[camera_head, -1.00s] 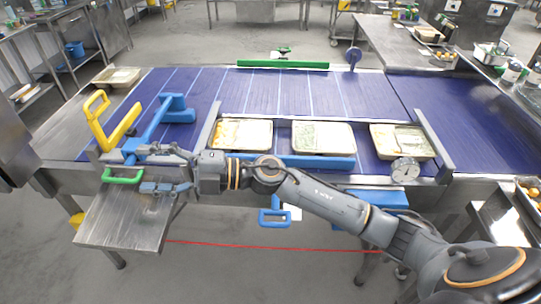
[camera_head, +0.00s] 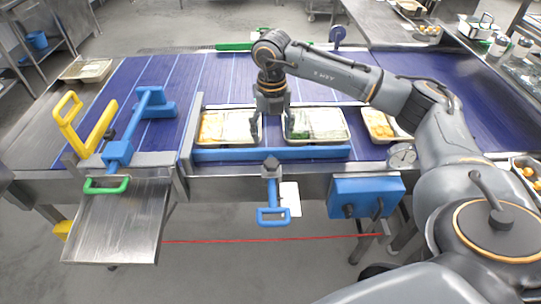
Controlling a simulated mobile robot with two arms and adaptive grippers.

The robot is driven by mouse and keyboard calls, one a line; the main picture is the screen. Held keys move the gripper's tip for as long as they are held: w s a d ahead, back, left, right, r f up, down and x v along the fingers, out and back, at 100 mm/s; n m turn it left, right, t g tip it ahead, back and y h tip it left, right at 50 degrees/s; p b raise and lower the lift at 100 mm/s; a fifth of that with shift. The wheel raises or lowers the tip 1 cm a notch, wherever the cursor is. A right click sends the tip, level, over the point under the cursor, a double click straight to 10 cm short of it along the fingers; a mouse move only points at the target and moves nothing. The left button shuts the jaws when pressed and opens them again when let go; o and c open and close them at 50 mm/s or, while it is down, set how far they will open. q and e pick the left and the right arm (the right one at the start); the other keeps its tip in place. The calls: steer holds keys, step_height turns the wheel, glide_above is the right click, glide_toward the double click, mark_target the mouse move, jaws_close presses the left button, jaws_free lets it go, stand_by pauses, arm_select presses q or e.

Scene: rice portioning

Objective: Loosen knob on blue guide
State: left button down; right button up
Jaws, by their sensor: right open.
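A blue guide arm (camera_head: 146,116) lies over the left part of the conveyor, beside a yellow handle (camera_head: 70,123). A small dark knob (camera_head: 109,135) shows near its front end, above a green handle (camera_head: 106,185). My left gripper is out of view.
Trays of food stand at left (camera_head: 226,141), in the middle (camera_head: 316,140) and at right (camera_head: 376,127), partly behind my arm. A round dial (camera_head: 402,154) sits at the front edge. The metal side shelf (camera_head: 118,225) is clear.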

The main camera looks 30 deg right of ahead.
mark_target(271, 162)
step_height(271, 162, down, 9)
steer(key=shift+f+p, duration=0.2)
steer(key=shift+p, duration=0.95)
steer(key=shift+f, duration=0.55)
